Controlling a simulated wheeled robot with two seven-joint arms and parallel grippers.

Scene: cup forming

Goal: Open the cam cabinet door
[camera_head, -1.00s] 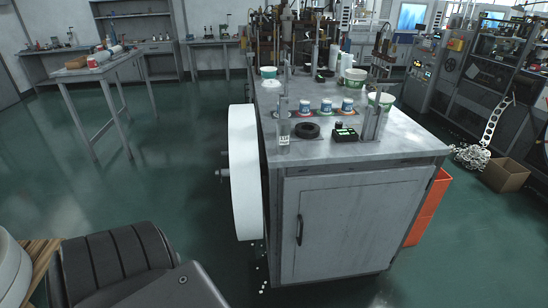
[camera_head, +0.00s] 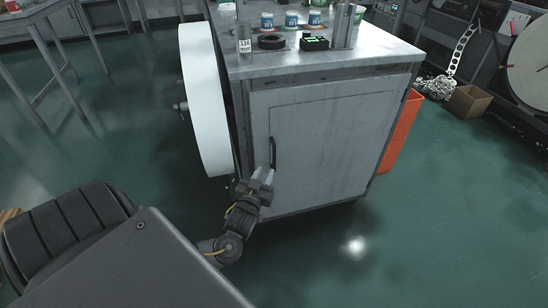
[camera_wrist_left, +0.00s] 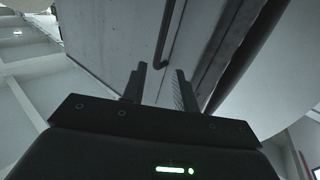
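The grey cam cabinet door (camera_head: 325,140) is closed on the front of the machine. Its dark vertical handle (camera_head: 273,152) is near the door's left edge. My left gripper (camera_head: 263,174) is at the handle's lower end, pointing up at the door. In the left wrist view its two fingers (camera_wrist_left: 161,70) are apart with nothing clamped between them. The handle's lower end (camera_wrist_left: 162,62) shows just ahead of the gap between the fingertips. Whether they touch it, I cannot tell. My right gripper is not in view.
A large white roll (camera_head: 207,100) stands along the machine's left side, close to my left arm. The green floor (camera_head: 430,210) in front and to the right is clear. Small cups stand on the worktop (camera_head: 375,50).

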